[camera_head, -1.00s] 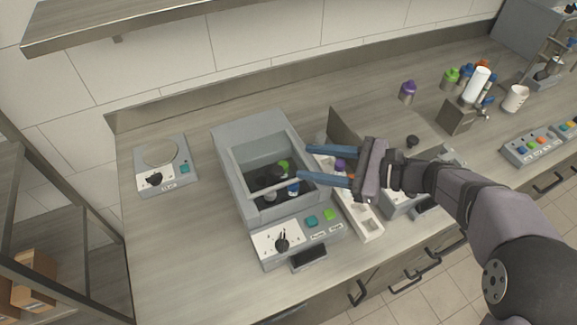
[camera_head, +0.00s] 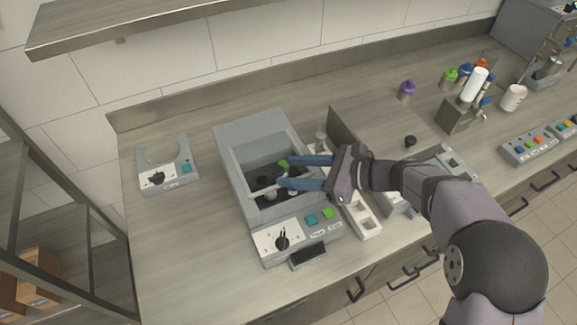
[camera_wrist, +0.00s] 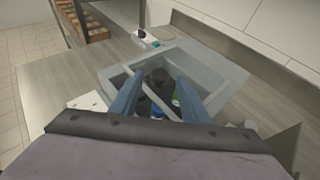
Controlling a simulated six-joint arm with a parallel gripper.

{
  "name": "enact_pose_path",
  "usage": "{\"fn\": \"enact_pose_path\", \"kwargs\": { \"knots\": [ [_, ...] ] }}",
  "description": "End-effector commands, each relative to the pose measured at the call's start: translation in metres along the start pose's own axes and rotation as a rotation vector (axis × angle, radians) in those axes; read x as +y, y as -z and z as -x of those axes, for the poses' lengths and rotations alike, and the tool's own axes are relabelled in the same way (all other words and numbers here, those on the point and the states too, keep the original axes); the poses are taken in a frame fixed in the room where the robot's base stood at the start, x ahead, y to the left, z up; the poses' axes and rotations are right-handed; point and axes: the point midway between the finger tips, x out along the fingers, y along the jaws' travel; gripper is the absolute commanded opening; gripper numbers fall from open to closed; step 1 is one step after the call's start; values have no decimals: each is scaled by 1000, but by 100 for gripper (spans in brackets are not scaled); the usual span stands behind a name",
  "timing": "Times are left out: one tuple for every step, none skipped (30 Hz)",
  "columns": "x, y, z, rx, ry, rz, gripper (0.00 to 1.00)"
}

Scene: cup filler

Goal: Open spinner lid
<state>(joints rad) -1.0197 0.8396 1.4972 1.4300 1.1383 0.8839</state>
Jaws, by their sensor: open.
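The spinner (camera_head: 232,137) is a grey box on the counter. A grey-framed window in its top shows a dark well. Inside are several cups with dark, green and blue parts, partly covered by my fingers. I cannot tell whether the window holds a clear lid. My gripper (camera_head: 283,172) is open, its two blue fingers reaching from the right over the window's right side. In the wrist view my fingers (camera_wrist: 160,76) are spread over the spinner (camera_wrist: 215,70), with a pale bar of the frame between them. Whether they touch it is unclear.
Right of the spinner, a white tray (camera_head: 366,224) lies beneath my arm and an upright panel (camera_head: 341,130) stands behind. A smaller device (camera_head: 166,165) is at left. A purple cup (camera_head: 406,91) and a dispenser (camera_head: 458,113) are farther right. The counter's left front is bare.

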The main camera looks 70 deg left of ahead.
Motion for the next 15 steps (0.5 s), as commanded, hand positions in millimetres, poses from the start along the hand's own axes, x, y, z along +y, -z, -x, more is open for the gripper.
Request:
{"fn": "enact_pose_path", "kwargs": {
  "knots": [
    [0, -1, -5, 1, -2, 0, 42],
    [0, -1, -8, 1, -1, 0, 42],
    [0, -1, -11, 1, 0, 2, 42],
    [0, -1, -13, 1, 0, 2, 42],
    [0, -1, -15, 1, -1, 2, 42],
    [0, 0, -16, 0, 0, 1, 42],
    [0, 0, -17, 0, 0, 1, 42],
    [0, 0, -18, 0, 0, 1, 42],
    [0, 0, -19, 0, 0, 1, 42],
    [0, 0, -19, 0, 1, 1, 42],
    [0, 0, -19, 0, 1, 1, 42],
    [0, 0, -19, 0, 1, 1, 42],
    [0, 0, -19, 0, 1, 1, 42],
    [0, 0, -19, 0, 1, 1, 42],
    [0, 0, -19, 0, 1, 1, 42]
  ]
}}
